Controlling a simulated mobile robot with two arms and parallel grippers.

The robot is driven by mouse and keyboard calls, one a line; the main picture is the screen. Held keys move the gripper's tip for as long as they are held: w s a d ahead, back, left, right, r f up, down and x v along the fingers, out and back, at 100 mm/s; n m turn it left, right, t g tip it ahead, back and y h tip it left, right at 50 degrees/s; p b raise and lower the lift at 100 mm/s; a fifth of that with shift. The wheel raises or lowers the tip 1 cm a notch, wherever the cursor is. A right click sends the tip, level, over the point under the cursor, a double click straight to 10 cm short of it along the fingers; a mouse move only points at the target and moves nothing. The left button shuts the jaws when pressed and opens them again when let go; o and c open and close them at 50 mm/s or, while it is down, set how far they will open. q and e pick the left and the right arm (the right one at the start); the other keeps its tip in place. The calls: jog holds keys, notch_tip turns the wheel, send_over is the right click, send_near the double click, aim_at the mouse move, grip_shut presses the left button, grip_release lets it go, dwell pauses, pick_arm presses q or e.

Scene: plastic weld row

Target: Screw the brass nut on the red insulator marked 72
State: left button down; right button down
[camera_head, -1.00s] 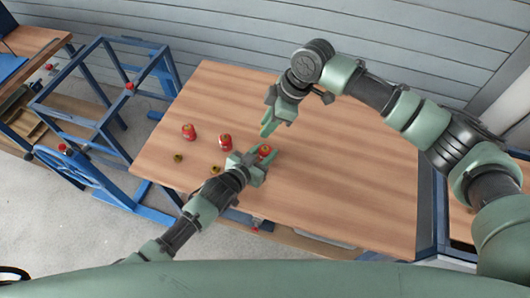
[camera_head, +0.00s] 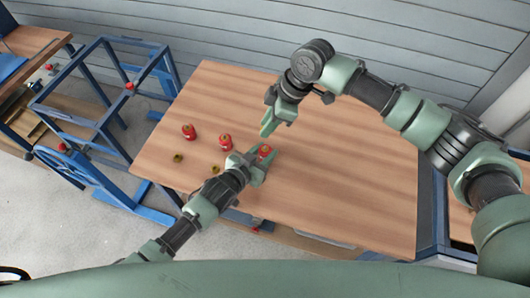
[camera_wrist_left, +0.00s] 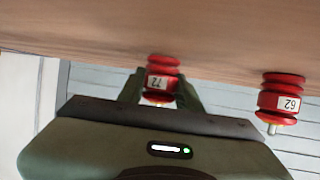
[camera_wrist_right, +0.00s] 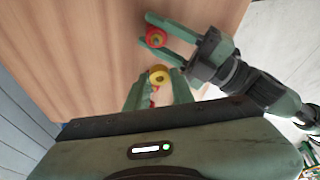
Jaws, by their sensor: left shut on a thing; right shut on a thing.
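The red insulator marked 72 (camera_wrist_left: 160,82) stands upright on the table between the fingers of my left gripper (camera_head: 256,168), which is shut on it. It also shows in the head view (camera_head: 264,152) and in the right wrist view (camera_wrist_right: 155,37). My right gripper (camera_wrist_right: 160,88) is shut on a brass nut (camera_wrist_right: 159,74) and holds it apart from the insulator. In the head view, my right gripper (camera_head: 271,125) is just beyond the insulator, up and a little to its right, and the nut cannot be made out there.
Two other red insulators (camera_head: 189,131) (camera_head: 225,142) stand to the left on the wooden table (camera_head: 350,190). Two loose brass nuts (camera_head: 178,158) (camera_head: 215,169) lie in front of them. The table's right side is clear. A blue frame (camera_head: 100,125) stands left of the table.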

jog(key=shift+f, duration=0.15)
send_over(264, 146)
jog(key=d, duration=0.1)
jog(key=shift+f, duration=2.35)
jog(key=shift+s, duration=0.1)
jog(key=shift+f, duration=0.9)
jog(key=shift+f, duration=0.55)
